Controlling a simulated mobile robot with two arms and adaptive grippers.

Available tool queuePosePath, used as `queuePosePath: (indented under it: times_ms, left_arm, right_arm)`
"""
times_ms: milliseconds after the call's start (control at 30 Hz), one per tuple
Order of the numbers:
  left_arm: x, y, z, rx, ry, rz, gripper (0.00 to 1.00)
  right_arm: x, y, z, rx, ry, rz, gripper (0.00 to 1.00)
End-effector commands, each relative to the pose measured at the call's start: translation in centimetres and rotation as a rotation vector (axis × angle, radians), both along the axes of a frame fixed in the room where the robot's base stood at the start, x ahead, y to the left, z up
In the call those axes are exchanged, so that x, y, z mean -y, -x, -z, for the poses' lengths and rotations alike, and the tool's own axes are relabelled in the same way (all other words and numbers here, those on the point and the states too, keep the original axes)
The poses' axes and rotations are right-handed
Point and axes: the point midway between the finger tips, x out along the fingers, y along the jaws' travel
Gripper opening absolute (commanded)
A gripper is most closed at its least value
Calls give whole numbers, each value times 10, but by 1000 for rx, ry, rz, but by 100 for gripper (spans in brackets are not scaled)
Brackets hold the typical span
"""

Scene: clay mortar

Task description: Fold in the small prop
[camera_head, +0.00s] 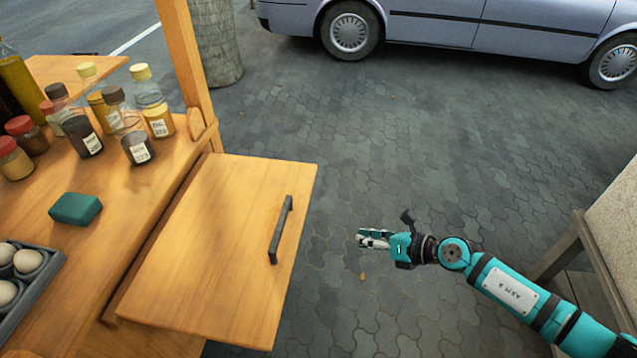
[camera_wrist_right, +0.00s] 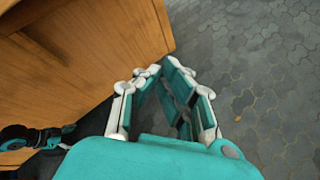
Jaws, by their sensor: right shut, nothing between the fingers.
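A wooden leaf (camera_head: 222,240) with a dark bar handle (camera_head: 282,230) is raised out level from the side of the wooden cart (camera_head: 165,190). No small prop can be made out in the head view; the space under the leaf is hidden by the leaf itself. My right gripper (camera_head: 360,238) is to the right of the leaf, apart from the handle, over the pavement. In the right wrist view its fingers (camera_wrist_right: 160,70) come together with nothing between them, near the edge of a wooden panel (camera_wrist_right: 100,45).
Several jars and bottles (camera_head: 140,150), a green block (camera_head: 75,209) and an egg tray (camera_head: 38,290) are on the cart top. A wooden post (camera_head: 187,65) rises behind the leaf. A bench (camera_head: 590,255) stands at the right. Pavement between is clear; a car (camera_head: 450,25) is behind.

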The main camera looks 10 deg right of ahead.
Motion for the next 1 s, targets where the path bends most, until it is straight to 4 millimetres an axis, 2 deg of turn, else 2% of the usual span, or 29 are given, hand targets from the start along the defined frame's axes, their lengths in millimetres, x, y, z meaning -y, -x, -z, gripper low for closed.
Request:
queuePosePath:
  times_ms: [33, 200, 333, 467, 567, 1000]
  left_arm:
    - [-4, 22, -5, -24, -4, 3, 100]
    - [-15, 83, 9, -55, -9, 10, 100]
    - [-20, 110, 12, -65, -11, 14, 100]
    - [-22, 119, 15, -68, -11, 16, 100]
    - [-23, 120, 17, -69, -10, 16, 100]
    - [-23, 120, 24, -70, -12, 16, 100]
  right_arm:
    - [-5, 7, -22, 76, 59, -6, 0]
    - [-16, 18, -56, 341, 231, -29, 0]
    - [-22, 24, -73, 463, 298, -44, 0]
    - [-26, 24, -76, 508, 320, -49, 0]
    - [-31, 16, -73, 513, 322, -48, 0]
    - [-81, -53, -46, 511, 321, -50, 0]
